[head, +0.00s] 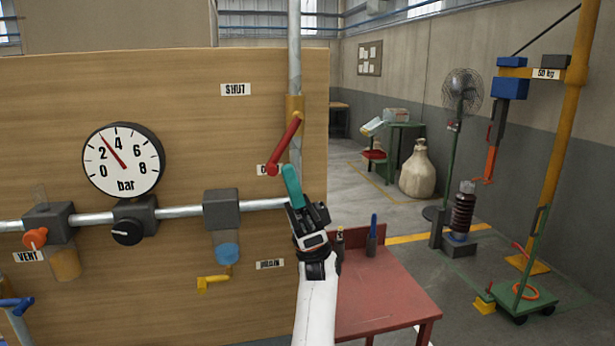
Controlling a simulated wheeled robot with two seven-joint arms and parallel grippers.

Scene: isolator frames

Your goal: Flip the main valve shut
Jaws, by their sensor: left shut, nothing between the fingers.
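The main valve's red lever (284,146) is on a brass-coloured valve body (294,105) on the vertical pipe at the panel's right edge. The lever slants down and left, its knobbed end near a mostly hidden label (263,169) starting with "O". The SHUT label (235,89) is higher up, left of the valve. My left gripper (292,184) is shut and empty, its teal fingertips just below and right of the lever's knob. I cannot tell whether they touch. My right gripper is out of view.
The wooden panel (190,110) carries a bar gauge (123,160) reading about 3, a black knob (127,231), an orange vent handle (35,238) and a yellow drain handle (213,282). A red table (385,290) stands right of my left arm. Floor farther right holds a hoist (555,150).

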